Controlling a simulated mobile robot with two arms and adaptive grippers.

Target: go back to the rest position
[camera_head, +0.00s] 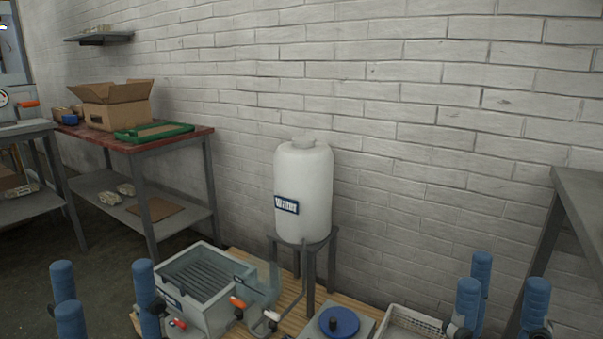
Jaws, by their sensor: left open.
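My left gripper (104,278) is at the lower left of the head view, with its blue fingers pointing up and spread apart. Nothing shows between them. My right gripper (506,279) is at the lower right, also with its blue fingers upright and apart, and nothing shows between them. The lower parts of both grippers are cut off by the bottom edge of the picture.
A white water tank (303,185) stands on a grey stand (311,273). In front are a grey press box (199,314), a blue round knob (339,321) and a white basket (418,320). A red-topped table (190,137) with a cardboard box (117,112) stands left; a grey table (580,190) stands right.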

